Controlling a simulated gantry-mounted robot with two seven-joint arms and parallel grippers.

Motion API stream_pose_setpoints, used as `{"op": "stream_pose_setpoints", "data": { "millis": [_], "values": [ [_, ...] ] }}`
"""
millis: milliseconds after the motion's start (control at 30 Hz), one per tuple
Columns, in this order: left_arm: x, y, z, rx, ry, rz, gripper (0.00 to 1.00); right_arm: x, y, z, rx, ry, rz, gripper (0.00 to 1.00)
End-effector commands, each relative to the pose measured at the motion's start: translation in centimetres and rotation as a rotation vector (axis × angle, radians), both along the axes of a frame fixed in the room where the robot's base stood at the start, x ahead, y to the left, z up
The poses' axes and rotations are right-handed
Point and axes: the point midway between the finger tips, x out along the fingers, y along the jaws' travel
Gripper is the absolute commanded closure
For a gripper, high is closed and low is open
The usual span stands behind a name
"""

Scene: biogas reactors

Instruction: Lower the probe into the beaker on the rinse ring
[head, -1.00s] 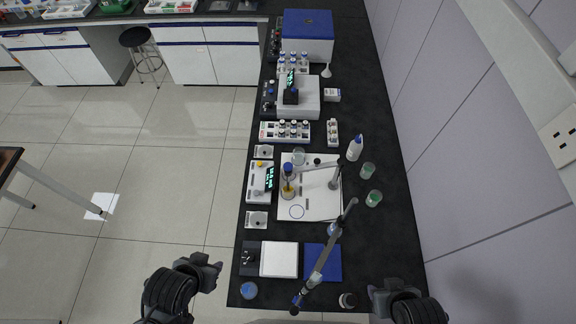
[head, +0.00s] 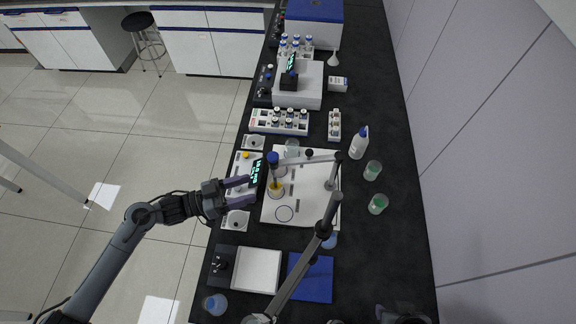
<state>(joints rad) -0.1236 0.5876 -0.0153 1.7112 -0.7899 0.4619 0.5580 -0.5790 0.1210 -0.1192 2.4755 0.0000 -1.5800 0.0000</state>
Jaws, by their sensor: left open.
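The probe (head: 273,159), with a blue head, hangs from the stand's jointed arm (head: 308,159). A clear beaker (head: 292,149) stands at the plate's back edge. My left gripper (head: 246,191) is open and empty, left of the yellow beaker, over the meter. My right gripper (head: 402,316) is partly cut off at the bottom right.
A meter with a green display (head: 257,172) stands left of the plate. A long jointed arm (head: 306,264) crosses the front. Vial racks (head: 279,121) stand behind. A white bottle (head: 359,144) and green-filled beakers (head: 377,204) stand right.

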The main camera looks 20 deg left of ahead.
Motion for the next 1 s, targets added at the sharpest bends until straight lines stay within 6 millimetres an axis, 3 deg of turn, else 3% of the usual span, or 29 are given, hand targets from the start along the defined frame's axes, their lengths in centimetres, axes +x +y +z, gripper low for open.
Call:
{"op": "stream_pose_setpoints", "data": {
  "millis": [33,100,367,567,1000],
  "values": [
    [1.5,1.6,-1.8,0.036,-0.018,0.006,0.39,0.0,0.0,-2.6,-0.001,-0.001,0.001,0.57],
    [3.0,3.1,-1.7,0.069,-0.046,0.017,0.39,0.0,-0.1,-3.8,-0.003,-0.001,0.002,0.57],
    [5.6,4.4,0.1,0.112,-0.128,0.024,0.39,0.0,0.0,-5.8,-0.002,-0.003,0.002,0.57],
    [6.8,3.0,0.6,0.109,-0.136,0.026,0.39,0.0,0.1,-5.5,0.001,-0.004,0.001,0.57],
    [10.6,-2.6,0.5,0.108,-0.135,0.025,0.39,0.0,0.2,-5.1,0.005,-0.004,-0.001,0.57]
  ]
}}
